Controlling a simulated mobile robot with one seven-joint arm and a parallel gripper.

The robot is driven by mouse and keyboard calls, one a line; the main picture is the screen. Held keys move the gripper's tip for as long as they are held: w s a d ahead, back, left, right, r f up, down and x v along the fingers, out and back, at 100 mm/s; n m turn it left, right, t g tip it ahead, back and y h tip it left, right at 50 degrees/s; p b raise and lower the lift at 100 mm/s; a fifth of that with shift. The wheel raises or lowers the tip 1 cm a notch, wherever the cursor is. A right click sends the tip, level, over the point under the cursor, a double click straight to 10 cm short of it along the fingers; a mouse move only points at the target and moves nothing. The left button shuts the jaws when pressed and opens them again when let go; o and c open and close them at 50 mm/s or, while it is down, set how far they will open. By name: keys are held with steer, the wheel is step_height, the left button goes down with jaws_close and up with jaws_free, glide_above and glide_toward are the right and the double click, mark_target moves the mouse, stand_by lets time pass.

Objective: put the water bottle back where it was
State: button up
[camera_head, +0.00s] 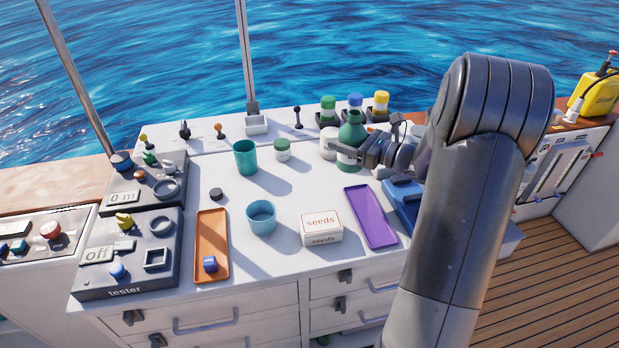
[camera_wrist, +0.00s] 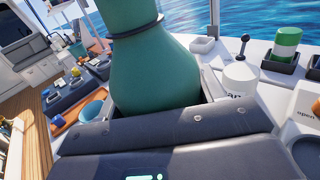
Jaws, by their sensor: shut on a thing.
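The water bottle appears to be the green bottle (camera_head: 351,130) near the back right of the white worktop. My gripper (camera_head: 362,154) reaches it from the right and is shut on its body. In the wrist view the green bottle (camera_wrist: 152,68) fills the upper middle, with a dark ring near its top edge, and my gripper (camera_wrist: 165,118) lies across its lower part. The bottle looks roughly upright in the head view. Its base is partly hidden, so I cannot tell whether it touches the worktop.
A white jar (camera_head: 328,143) stands close left of the bottle. Green-, blue- and yellow-capped containers (camera_head: 381,104) stand in dark holders behind. A purple tray (camera_head: 370,217), seeds box (camera_head: 321,229), blue cup (camera_head: 262,217) and teal cup (camera_head: 245,157) stand nearer. The worktop between the cups and box is clear.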

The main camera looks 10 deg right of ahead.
steer(key=shift+w+a+f, duration=1)
steer(key=shift+a+f, duration=0.55)
steer(key=shift+f, duration=0.2)
steer(key=shift+w+a+f, duration=0.95)
steer(key=shift+a+f, duration=0.55)
steer(key=shift+f, duration=0.25)
steer(key=shift+w+a+f, duration=1)
steer(key=shift+a+f, duration=0.55)
steer(key=shift+f, duration=0.2)
steer(key=o, duration=1.2)
steer(key=shift+f, duration=0.15)
steer(key=shift+s+d, duration=0.15)
steer(key=v, duration=0.7)
steer(key=shift+s, duration=0.1)
